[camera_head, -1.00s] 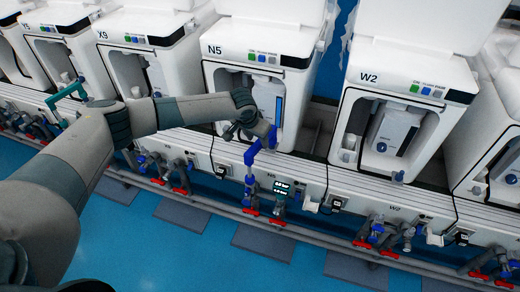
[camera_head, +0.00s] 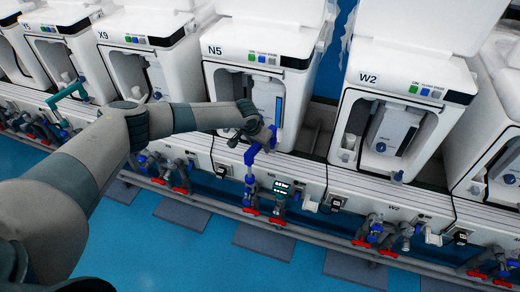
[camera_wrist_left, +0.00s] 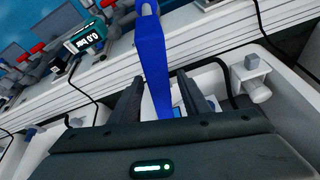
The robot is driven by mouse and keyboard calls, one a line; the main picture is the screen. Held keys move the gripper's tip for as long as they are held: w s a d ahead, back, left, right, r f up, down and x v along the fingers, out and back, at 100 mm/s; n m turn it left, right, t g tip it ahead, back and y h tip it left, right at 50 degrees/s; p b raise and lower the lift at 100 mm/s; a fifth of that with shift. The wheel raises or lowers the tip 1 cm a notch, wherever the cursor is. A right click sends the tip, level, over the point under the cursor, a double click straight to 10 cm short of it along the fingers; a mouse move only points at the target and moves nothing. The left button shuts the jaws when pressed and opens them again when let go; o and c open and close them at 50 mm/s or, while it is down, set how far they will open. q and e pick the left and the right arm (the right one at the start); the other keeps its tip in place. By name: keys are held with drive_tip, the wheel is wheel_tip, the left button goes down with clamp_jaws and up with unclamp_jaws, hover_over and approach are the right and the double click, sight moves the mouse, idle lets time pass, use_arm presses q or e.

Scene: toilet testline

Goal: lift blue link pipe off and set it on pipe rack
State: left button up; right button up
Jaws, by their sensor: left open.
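The blue link pipe (camera_head: 251,158) stands at the front of station N5, with its lower end at the valves and its upper end at my left gripper (camera_head: 266,137). In the left wrist view the blue pipe (camera_wrist_left: 153,60) runs up between the two dark fingers of my left gripper (camera_wrist_left: 158,92). The fingers are open, one on each side of the pipe, with gaps showing. Part of the pipe's upper end is hidden by the gripper in the head view. I cannot make out a pipe rack. My right gripper is not in view.
Station N5 (camera_head: 225,69) and station W2 (camera_head: 399,104) stand side by side behind a white ledge. Valves with red handles (camera_head: 276,221) line the front rail. A teal pipe (camera_head: 66,93) stands at the left. The blue floor in front is clear apart from grey plates.

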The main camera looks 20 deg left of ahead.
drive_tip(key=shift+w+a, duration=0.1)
use_arm(q)
clamp_jaws()
drive_tip(key=shift+r, duration=0.1)
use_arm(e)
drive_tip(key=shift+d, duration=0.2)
